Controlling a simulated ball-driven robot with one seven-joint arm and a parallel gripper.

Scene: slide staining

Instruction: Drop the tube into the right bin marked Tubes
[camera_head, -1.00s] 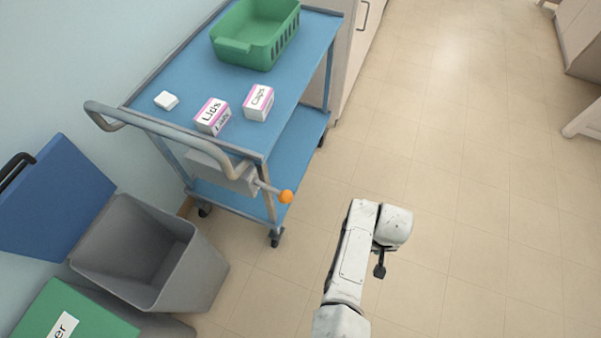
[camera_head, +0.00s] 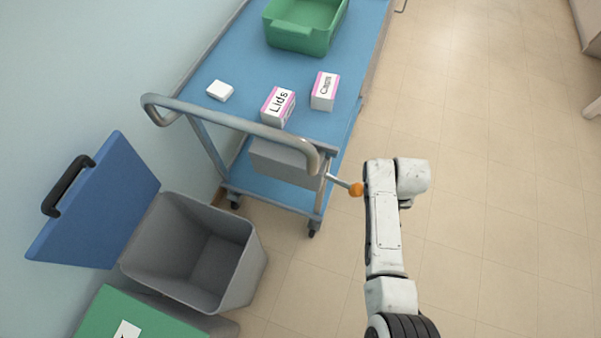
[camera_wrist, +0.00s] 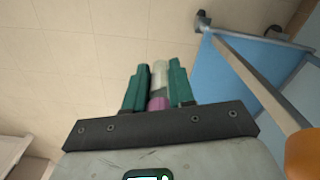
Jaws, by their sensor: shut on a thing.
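My gripper (camera_wrist: 159,70) is shut on a tube (camera_wrist: 160,83) in the wrist view. The tube has a pale, clear body and a purple cap, and it stands between two teal fingers. In the head view my arm hides the gripper and the tube. A grey bin (camera_head: 247,268) with its blue lid (camera_head: 100,205) swung open stands at the lower left, and its inside looks empty. A second bin with a shut green lid (camera_head: 150,318) is beside it, cut off by the frame. No "Tubes" marking can be read on either bin.
A blue cart (camera_head: 235,60) carries a green basket (camera_head: 300,38), a "Lids" box (camera_head: 278,106), another labelled box (camera_head: 325,91) and a small white block (camera_head: 219,90). Its orange-tipped lever (camera_head: 356,190) shows close beside my arm. Clear floor (camera_head: 500,200) lies to the right.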

